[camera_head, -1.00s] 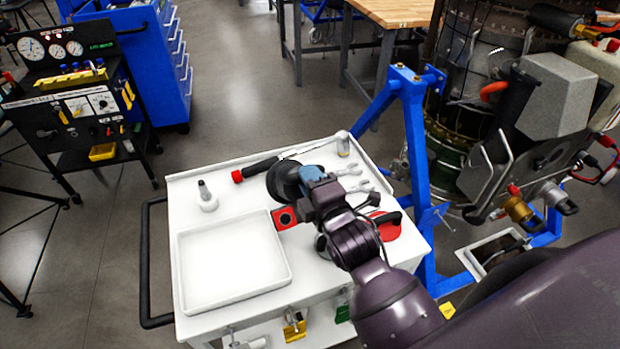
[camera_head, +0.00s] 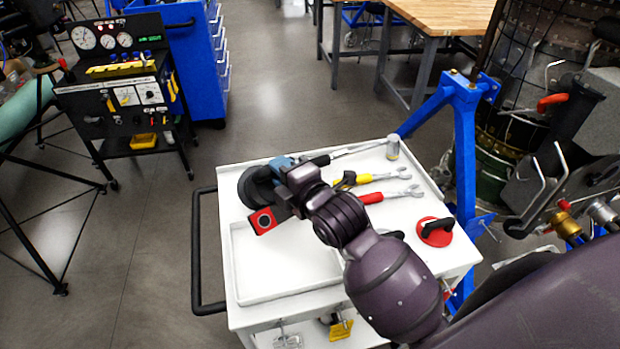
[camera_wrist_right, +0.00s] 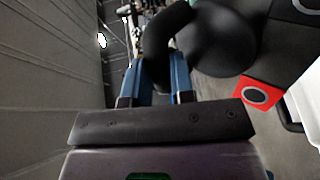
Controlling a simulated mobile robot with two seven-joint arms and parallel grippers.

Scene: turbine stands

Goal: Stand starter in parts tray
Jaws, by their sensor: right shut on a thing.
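The starter (camera_head: 256,190) is a dark rounded body with a red square face (camera_head: 264,220) that has a dark round centre. My right gripper (camera_head: 283,168), with blue fingers, is shut on it and appears to hold it above the back left of the parts tray. In the right wrist view the blue fingers (camera_wrist_right: 165,85) close around a dark curved part of the starter (camera_wrist_right: 222,38). The white parts tray (camera_head: 300,278) lies on the cart and looks empty where it shows; the starter and my arm cover its back and right edges. My left gripper is out of view.
On the white cart (camera_head: 455,268) lie a yellow-handled wrench (camera_head: 375,178), a red-handled wrench (camera_head: 385,195), a red suction lifter (camera_head: 435,231) and a small grey cylinder (camera_head: 392,148). A blue stand (camera_head: 464,150) rises at the right. A black cart handle (camera_head: 197,250) is at left.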

